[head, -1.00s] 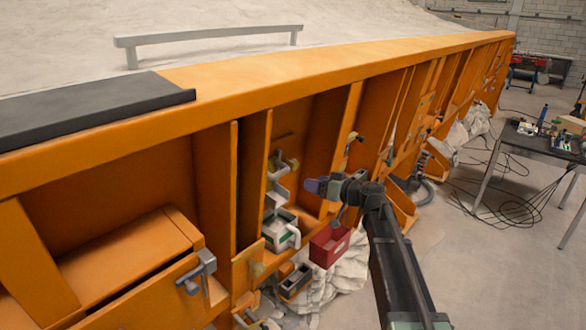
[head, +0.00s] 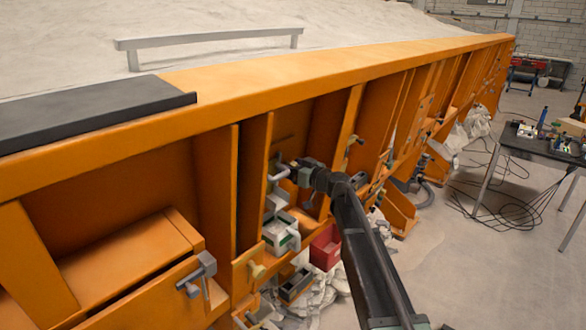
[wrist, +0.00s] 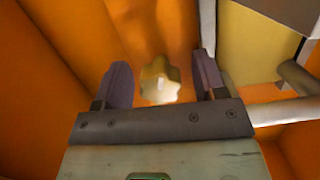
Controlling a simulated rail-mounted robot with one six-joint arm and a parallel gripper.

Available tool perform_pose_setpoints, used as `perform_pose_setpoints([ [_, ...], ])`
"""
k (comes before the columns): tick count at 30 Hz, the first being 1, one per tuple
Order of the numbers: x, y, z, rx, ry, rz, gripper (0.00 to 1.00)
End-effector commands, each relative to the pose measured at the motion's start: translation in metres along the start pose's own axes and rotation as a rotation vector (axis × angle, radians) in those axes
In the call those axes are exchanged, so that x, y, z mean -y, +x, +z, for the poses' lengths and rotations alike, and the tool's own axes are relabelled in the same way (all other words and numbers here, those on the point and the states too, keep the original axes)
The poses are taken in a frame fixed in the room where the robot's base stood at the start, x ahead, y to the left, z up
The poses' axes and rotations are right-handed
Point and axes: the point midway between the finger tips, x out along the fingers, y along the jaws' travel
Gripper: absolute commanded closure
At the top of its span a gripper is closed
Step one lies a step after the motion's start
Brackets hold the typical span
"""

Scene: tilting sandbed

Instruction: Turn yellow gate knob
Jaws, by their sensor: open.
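A pale yellow lobed knob (wrist: 158,80) shows in the wrist view between my two finger pads, with a gap on both sides. How deep it sits between them is hard to tell. My gripper (wrist: 161,62) is open and touches nothing that I can see. In the head view my gripper (head: 284,171) is at the orange bay of the sandbed frame, above the grey and white box. There the knob is hidden behind the gripper and wrist.
A grey pipe bracket (wrist: 280,108) is close right of the fingers in the wrist view. Orange ribs (head: 254,185) flank the bay. A red bin (head: 325,248) and a white box (head: 280,237) are below.

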Motion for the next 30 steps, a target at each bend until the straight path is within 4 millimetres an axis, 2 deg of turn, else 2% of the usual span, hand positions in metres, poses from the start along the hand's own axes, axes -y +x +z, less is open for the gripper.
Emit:
perform_pose_setpoints([
  [5, 0.0001, -0.0002, 0.0, 0.0, 0.0, 0.0, 0.35],
  [15, 0.0001, -0.0005, 0.0, 0.0, 0.0, 0.0, 0.85],
  [23, 0.0, -0.0006, 0.0002, 0.0, 0.02, -0.004, 0.85],
  [30, -0.0001, -0.0006, 0.0006, 0.0, 0.12, -0.022, 0.85],
])
